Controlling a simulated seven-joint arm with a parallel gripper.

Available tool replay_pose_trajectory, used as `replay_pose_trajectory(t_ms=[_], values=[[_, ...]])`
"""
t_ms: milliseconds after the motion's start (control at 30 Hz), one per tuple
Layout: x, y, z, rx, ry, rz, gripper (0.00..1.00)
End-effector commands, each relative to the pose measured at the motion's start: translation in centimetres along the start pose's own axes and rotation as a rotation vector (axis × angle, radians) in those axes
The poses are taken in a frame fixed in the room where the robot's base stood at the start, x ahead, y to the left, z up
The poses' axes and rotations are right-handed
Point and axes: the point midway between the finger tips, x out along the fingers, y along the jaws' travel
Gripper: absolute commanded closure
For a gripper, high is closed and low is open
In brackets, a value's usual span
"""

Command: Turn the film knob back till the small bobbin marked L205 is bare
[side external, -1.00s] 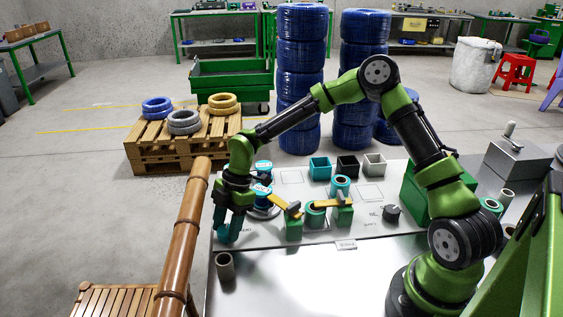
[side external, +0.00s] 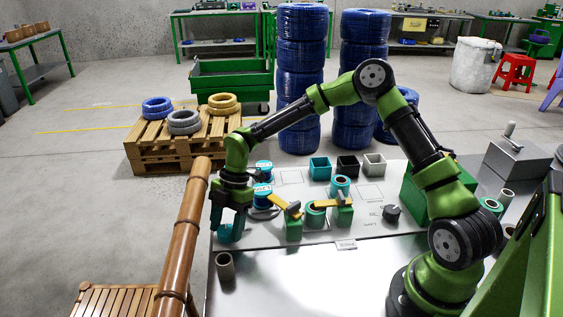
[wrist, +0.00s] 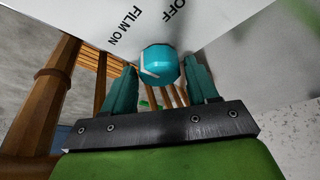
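The teal film knob (wrist: 158,65) has a white pointer line and sits by the printed words FILM ON and OFF in the wrist view. It also shows at the panel's left end in the side view (side external: 230,233). My gripper (wrist: 161,80) is open, one finger on each side of the knob, with gaps showing between the fingers and the knob. It points down over the knob in the side view (side external: 229,222). Two blue-wound bobbins (side external: 263,196) stand right of my gripper. No L205 mark is readable, so I cannot tell which bobbin it names.
A bamboo rail (side external: 184,235) runs close left of my gripper. Green clamps with yellow levers (side external: 293,222), teal rings (side external: 340,186) and small square bins (side external: 347,167) stand to the right.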

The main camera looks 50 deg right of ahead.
Motion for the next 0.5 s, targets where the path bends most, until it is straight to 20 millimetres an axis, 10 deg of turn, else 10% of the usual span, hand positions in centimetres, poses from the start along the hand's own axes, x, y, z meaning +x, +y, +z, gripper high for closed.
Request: replay_pose_trajectory(t_ms=[500], values=[[-1.2, 0.1, 0.0, 0.000, 0.000, 0.004, 0.28]])
